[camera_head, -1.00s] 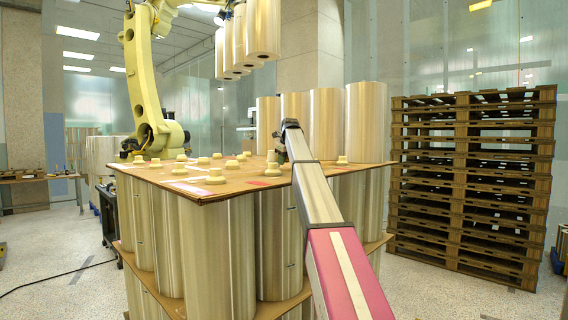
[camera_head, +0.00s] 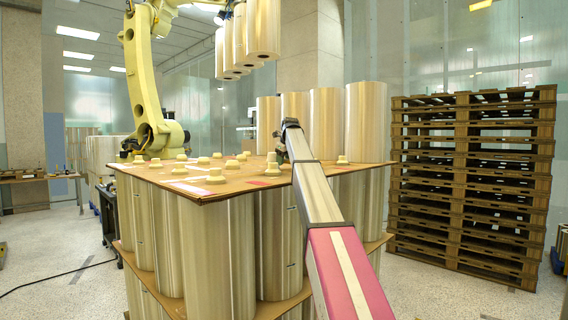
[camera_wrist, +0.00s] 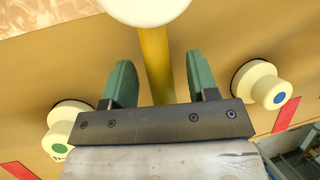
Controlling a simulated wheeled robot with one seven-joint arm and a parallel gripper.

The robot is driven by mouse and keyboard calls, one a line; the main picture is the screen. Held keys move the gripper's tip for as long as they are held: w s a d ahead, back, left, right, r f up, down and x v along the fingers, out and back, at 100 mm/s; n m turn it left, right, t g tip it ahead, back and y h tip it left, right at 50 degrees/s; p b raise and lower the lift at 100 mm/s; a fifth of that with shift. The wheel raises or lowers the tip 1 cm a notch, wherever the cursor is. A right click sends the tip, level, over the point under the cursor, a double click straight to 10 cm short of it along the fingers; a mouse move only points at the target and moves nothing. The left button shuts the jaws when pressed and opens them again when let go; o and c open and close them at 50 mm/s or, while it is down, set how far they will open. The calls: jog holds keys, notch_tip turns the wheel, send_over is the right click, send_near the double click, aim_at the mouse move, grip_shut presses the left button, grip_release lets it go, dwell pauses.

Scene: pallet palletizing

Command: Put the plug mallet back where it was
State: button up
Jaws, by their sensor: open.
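In the wrist view my gripper (camera_wrist: 160,62) is open, with its two green fingers apart. A yellow handle (camera_wrist: 157,70), which looks like the plug mallet's, runs between the fingers with a gap on both sides. A rounded cream piece (camera_wrist: 146,8) at the top edge covers the handle's far end and looks like the mallet head. It is cut off by the frame. In the head view my gripper (camera_head: 280,150) is small and dark above the brown top sheet (camera_head: 230,190), and I cannot make out the mallet there.
Cream plugs lie about the sheet, one left (camera_wrist: 68,125) and one right (camera_wrist: 262,84) of my gripper. Tall film rolls (camera_head: 325,125) stand on the sheet's far right. A yellow robot arm (camera_head: 145,80) holds more rolls above. Stacked wooden pallets (camera_head: 470,185) stand right.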

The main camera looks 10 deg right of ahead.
jog(key=a+v, duration=0.1)
jog(key=v, duration=0.9)
jog(key=shift+s+d+r, duration=0.15)
jog(key=shift+d+r, duration=0.25)
jog(key=shift+d, duration=0.1)
